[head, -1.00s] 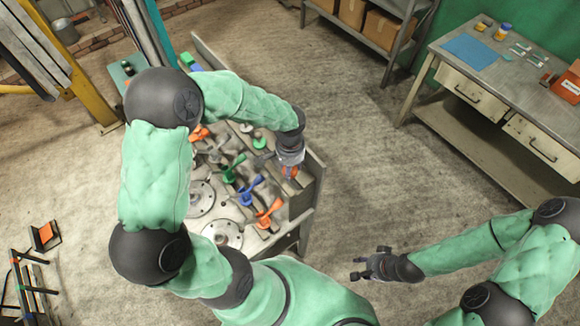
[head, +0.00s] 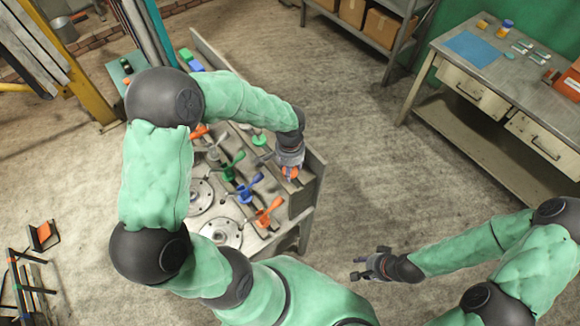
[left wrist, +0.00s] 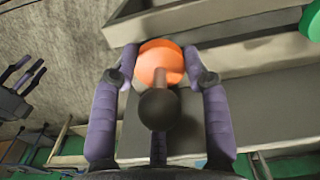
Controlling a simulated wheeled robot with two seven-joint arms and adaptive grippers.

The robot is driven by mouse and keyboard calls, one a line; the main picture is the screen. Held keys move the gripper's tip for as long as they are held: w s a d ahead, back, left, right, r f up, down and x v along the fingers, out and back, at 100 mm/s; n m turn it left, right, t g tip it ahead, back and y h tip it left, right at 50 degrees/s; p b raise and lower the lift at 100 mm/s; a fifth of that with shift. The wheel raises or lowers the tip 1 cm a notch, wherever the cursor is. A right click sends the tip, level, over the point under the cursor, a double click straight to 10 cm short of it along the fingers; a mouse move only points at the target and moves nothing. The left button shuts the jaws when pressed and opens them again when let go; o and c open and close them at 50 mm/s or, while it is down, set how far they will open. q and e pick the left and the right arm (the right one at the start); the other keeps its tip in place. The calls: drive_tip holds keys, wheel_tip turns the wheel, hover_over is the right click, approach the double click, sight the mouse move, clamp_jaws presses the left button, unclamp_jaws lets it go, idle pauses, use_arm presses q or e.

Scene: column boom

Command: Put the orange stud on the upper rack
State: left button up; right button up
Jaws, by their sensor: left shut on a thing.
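The orange stud (head: 290,172) is in my left gripper (head: 289,168), at the right end of the bench. In the left wrist view, the stud's round orange head (left wrist: 153,60) sits between the two purple fingers of the left gripper (left wrist: 160,62), with a stem and dark ball toward the camera. Grey stepped ledges, which I take for the rack (left wrist: 215,20), lie behind it. I cannot tell whether the stud touches a ledge. A green stud (head: 259,139) stands on a ledge nearby. My right gripper (head: 370,265) is open and empty over the floor.
Green, blue and orange handled parts (head: 268,212) and round metal flanges (head: 221,232) crowd the bench left of the gripper. The bench's raised end panel (head: 307,185) is close on the right. A workbench (head: 455,60) stands far right, with open floor between.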

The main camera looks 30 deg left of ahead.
use_arm(q)
drive_tip(key=shift+f+b, duration=1.05)
drive_tip(key=shift+f, duration=0.15)
drive_tip(key=o, duration=0.9)
drive_tip(key=shift+r, duration=0.15)
drive_tip(key=shift+r+p, duration=2.6)
drive_tip(key=shift+r, duration=1.1)
drive_tip(key=shift+o, duration=0.3)
drive_tip(key=o, duration=0.5)
